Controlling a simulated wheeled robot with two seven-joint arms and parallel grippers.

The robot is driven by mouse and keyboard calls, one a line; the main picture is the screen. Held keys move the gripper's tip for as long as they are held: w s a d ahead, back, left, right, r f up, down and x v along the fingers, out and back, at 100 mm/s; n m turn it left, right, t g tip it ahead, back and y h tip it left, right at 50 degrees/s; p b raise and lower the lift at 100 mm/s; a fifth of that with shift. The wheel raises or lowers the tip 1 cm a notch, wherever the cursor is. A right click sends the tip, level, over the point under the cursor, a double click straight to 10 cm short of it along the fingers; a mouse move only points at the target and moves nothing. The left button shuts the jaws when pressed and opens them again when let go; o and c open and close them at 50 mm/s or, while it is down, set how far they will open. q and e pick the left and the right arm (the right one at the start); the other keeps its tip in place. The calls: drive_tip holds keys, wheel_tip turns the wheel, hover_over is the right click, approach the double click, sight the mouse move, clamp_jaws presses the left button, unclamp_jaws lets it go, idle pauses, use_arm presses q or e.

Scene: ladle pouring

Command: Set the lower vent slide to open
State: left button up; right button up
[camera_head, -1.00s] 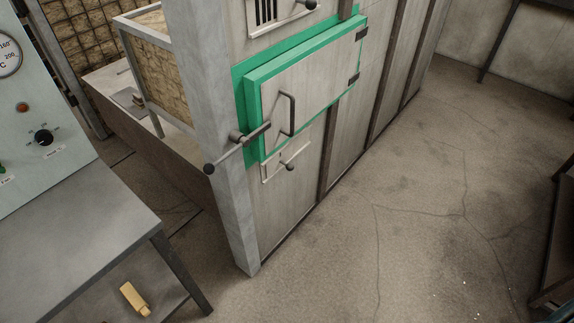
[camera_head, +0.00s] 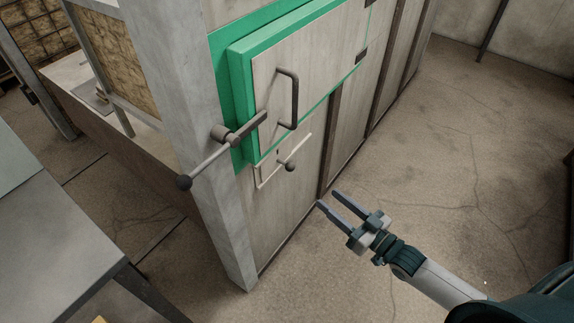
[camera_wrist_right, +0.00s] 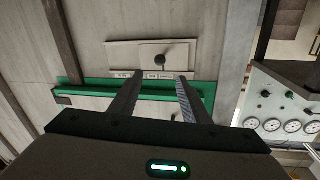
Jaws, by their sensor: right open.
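The lower vent slide is a pale plate (camera_head: 262,176) with a dark round knob (camera_head: 290,167), set in the wall just below the green-framed door (camera_head: 240,75). In the right wrist view the plate (camera_wrist_right: 120,55) appears upside down, with its knob (camera_wrist_right: 162,60) near the middle and small labels along one edge that are too small to read. My right gripper (camera_head: 329,198) is open and empty, to the lower right of the knob and apart from it. Its two fingers reach toward the plate in the wrist view (camera_wrist_right: 161,76). My left gripper is not in view.
A long latch lever with a ball end (camera_head: 184,182) juts out left of the vent. The door's bar handle (camera_head: 291,100) is above it. A grey table (camera_head: 60,245) stands at the lower left. The floor (camera_head: 420,180) right of the wall is clear.

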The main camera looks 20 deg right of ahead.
sight(293, 169)
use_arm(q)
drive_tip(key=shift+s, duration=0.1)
use_arm(e)
drive_tip(key=shift+s+r, duration=0.1)
drive_tip(key=shift+r, duration=0.05)
drive_tip(key=x, duration=1.6)
drive_tip(key=shift+w+p, duration=0.25)
drive_tip(key=shift+p, duration=0.05)
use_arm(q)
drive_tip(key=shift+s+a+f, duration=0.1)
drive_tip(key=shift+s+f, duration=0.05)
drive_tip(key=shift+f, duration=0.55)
use_arm(e)
drive_tip(key=shift+w+a, duration=0.3)
drive_tip(key=shift+w, duration=0.2)
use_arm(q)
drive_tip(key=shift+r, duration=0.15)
use_arm(e)
clamp_jaws()
